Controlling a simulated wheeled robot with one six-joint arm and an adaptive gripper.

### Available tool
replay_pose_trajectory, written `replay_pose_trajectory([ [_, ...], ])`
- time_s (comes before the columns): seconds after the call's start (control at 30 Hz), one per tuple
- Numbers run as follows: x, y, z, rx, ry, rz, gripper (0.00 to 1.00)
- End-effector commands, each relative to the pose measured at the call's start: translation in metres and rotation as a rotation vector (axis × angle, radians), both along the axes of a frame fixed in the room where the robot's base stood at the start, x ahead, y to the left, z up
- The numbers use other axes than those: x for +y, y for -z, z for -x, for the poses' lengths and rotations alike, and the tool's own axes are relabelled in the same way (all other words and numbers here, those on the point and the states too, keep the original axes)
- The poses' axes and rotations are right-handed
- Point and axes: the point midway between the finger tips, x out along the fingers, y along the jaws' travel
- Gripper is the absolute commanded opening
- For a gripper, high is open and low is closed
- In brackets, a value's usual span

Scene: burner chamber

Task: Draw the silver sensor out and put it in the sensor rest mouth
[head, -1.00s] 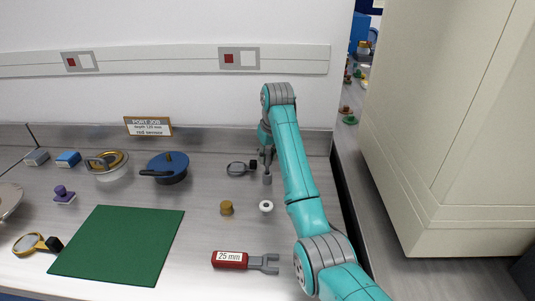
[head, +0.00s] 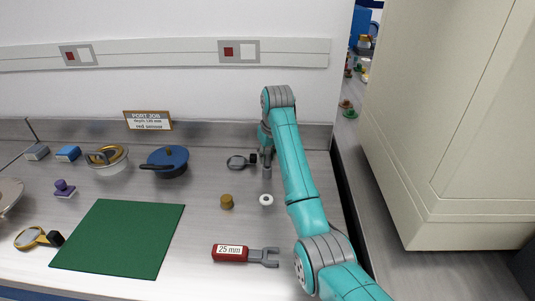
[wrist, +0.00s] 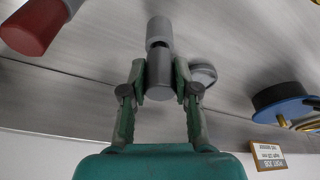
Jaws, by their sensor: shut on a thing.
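My gripper (wrist: 159,82) is shut on a grey cylinder, seemingly the silver sensor (wrist: 160,72), with a paler grey end section (wrist: 159,30). In the head view my gripper (head: 266,152) is small and partly hidden by my arm, above the back of the bench. I cannot tell whether the sensor is clear of everything below it. A red cylinder with a grey section (wrist: 32,25) is at the upper left of the wrist view. I cannot identify the sensor rest mouth. A small white ring with a dark centre (head: 266,200) lies on the bench in front of my gripper.
A blue lidded pot (head: 168,163), a brass knob (head: 227,201) and a red-handled wrench marked 25 mm (head: 230,254) are on the bench. A sign (head: 147,120) stands behind. A tall beige cabinet (head: 450,120) is at right. The green mat (head: 120,238) is bare.

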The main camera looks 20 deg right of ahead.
Motion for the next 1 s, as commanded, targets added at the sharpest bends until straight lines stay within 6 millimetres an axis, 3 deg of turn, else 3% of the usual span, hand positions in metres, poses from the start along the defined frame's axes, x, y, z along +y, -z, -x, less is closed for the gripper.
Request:
replay_pose_trajectory([
  [0.4,0.0,0.011,0.0,0.0,0.0,0.0,0.0],
  [0.43,0.0,0.011,0.0,0.0,0.0,0.0,0.35],
  [0.53,0.0,0.011,0.0,0.0,0.0,0.0,0.59],
  [0.87,0.0,0.01,0.0,0.0,0.0,0.0,0.59],
  [1.0,0.0,0.0,0.0,-0.002,0.0,0.0,0.59],
])
